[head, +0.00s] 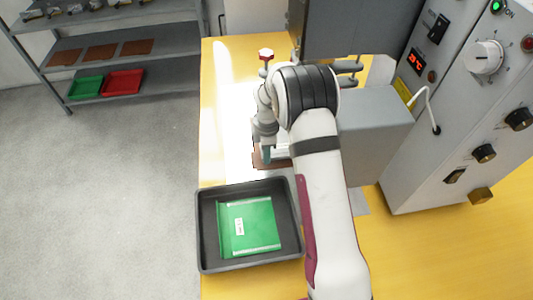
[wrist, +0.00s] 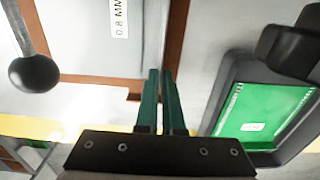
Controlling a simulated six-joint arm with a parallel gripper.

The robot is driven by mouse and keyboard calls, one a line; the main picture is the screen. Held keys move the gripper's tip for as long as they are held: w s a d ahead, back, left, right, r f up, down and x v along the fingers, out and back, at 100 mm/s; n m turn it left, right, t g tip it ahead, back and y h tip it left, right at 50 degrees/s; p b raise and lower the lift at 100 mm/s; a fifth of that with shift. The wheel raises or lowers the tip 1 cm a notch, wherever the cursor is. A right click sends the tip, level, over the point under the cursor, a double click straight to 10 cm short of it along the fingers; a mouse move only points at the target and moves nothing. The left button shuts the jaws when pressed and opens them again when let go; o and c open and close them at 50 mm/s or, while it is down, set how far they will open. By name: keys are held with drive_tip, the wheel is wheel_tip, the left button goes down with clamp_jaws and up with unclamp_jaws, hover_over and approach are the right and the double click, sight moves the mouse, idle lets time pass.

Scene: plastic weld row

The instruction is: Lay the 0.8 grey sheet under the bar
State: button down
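The grey sheet, marked 0.8 MM (wrist: 90,45), lies over a brown board at the machine in the wrist view. A pale strip runs along its right edge. My gripper (wrist: 160,72) has its two teal fingers close together at the near end of that strip, and they appear shut on it. In the head view my gripper (head: 266,157) points down at the left edge of the machine's work area. The bar is not clearly visible; my arm and the machine head hide most of the area.
A black tray (head: 206,240) with a green sheet (head: 262,222) stands on the yellow table in front. The grey control cabinet (head: 450,120) stands at the right. A dark ball-ended lever (wrist: 34,73) is close on the left in the wrist view. Shelves (head: 165,60) stand behind left.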

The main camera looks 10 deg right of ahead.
drive_tip(key=c, duration=1)
unclamp_jaws()
drive_tip(key=shift+o, duration=0.2)
drive_tip(key=shift+r, duration=1.55)
drive_tip(key=a, duration=0.5)
drive_tip(key=a+r, duration=0.1)
drive_tip(key=a, duration=0.2)
drive_tip(key=shift+r, duration=0.1)
